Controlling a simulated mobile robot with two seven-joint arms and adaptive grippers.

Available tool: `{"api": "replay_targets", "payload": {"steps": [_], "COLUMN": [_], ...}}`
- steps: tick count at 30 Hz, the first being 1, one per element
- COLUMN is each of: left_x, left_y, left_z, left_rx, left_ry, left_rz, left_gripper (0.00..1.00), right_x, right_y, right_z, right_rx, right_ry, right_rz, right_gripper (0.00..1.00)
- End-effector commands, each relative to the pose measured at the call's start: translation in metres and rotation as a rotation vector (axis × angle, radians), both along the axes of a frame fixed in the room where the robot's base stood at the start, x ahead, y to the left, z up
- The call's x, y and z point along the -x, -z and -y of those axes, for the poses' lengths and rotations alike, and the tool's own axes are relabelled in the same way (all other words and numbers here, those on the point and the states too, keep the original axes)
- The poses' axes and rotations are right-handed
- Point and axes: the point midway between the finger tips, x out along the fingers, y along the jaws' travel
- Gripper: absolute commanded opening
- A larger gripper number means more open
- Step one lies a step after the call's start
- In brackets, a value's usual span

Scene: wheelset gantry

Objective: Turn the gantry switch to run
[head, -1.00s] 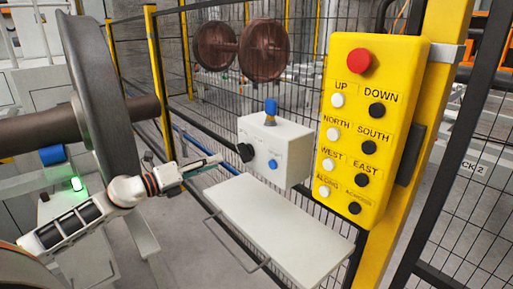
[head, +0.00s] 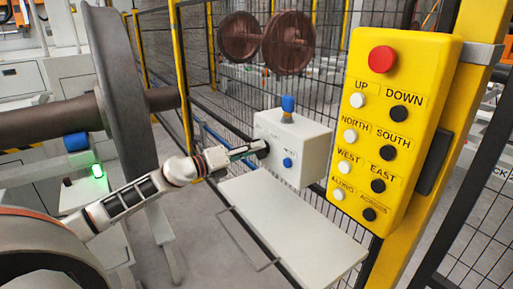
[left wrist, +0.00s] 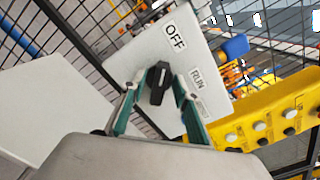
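The gantry switch is a black knob (left wrist: 158,84) on the face of a white box (head: 312,152). In the left wrist view the knob's narrow end points toward the OFF label (left wrist: 175,40); the RUN label (left wrist: 197,78) is to its right. In the head view the knob (head: 264,149) is partly hidden by my gripper. My left gripper (left wrist: 157,92) has its two fingers spread, one on each side of the knob, with a visible gap on both sides. In the head view my left gripper (head: 247,150) reaches the box's left side. My right gripper is not in view.
The box also carries a blue button (head: 287,162) and a blue-topped part (head: 288,104). A yellow pendant (head: 397,130) with a red button hangs close on the right. A white shelf (head: 295,230) lies below the box. Mesh fence stands behind.

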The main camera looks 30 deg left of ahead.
Motion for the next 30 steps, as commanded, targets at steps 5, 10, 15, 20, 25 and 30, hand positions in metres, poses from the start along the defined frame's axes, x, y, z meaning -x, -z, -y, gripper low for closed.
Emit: {"api": "replay_targets", "payload": {"steps": [5, 10, 15, 20, 25, 30], "left_x": [-0.0104, -0.0128, -0.0127, -0.0127, -0.0126, -0.0126], "left_y": [-0.0013, 0.0003, 0.0004, 0.0003, 0.0003, 0.0005], "left_z": [0.0043, 0.0058, 0.0059, 0.0058, 0.0058, 0.0059], "left_rx": [0.001, 0.000, -0.001, 0.000, -0.002, -0.028], "left_ry": [0.000, 0.001, 0.001, 0.001, 0.001, 0.001], "left_rz": [0.001, -0.001, -0.001, -0.001, 0.000, 0.010], "left_gripper": [0.31, 0.31, 0.31, 0.02, 0.02, 0.02], "right_x": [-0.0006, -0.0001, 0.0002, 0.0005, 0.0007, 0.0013], "right_y": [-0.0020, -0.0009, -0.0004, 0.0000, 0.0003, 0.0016], "right_z": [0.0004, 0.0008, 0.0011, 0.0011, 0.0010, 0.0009], "right_rx": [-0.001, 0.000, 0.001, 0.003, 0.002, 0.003], "right_ry": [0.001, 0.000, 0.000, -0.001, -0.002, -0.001], "right_rz": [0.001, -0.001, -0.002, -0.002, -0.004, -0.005], "right_gripper": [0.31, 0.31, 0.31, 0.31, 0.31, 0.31]}}
